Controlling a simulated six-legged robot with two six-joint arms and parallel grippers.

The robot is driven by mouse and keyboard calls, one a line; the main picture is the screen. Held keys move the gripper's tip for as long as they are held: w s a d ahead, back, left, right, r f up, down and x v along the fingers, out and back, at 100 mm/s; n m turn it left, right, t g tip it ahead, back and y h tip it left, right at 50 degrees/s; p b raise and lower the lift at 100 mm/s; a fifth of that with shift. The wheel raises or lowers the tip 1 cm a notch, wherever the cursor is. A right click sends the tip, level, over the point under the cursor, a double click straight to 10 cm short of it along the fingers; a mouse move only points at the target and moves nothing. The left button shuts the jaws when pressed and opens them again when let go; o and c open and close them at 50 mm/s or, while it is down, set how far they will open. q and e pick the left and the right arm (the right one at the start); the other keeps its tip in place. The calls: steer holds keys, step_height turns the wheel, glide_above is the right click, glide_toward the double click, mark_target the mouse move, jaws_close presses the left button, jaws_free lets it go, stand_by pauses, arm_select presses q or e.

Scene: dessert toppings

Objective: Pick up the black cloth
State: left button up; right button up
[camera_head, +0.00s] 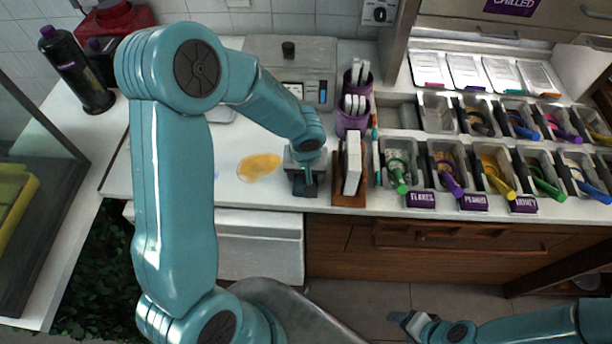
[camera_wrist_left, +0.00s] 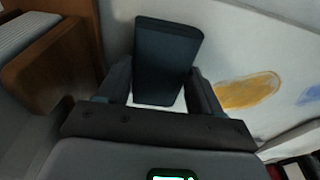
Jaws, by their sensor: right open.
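The black cloth is a dark, flat, folded-looking piece in the left wrist view (camera_wrist_left: 168,60), near the counter top. My left gripper (camera_head: 305,172) is low over the counter, beside the wooden holder. In the left wrist view its two fingers (camera_wrist_left: 162,92) stand on either side of the cloth, very close to its edges. Whether they press on it I cannot tell. In the head view the gripper hides most of the cloth. My right gripper (camera_head: 408,322) is open and empty, out over the floor at the bottom.
A yellow spill (camera_head: 259,167) lies on the white counter left of my left gripper. A wooden holder with a white block (camera_head: 352,165) stands close on its right. Purple cups (camera_head: 354,118) and topping trays (camera_head: 462,158) are further right. A scale (camera_head: 300,85) stands behind.

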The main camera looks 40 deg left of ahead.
arm_select(q)
steer(key=c, duration=0.3)
step_height(320, 180, up, 20)
stand_by(0.5)
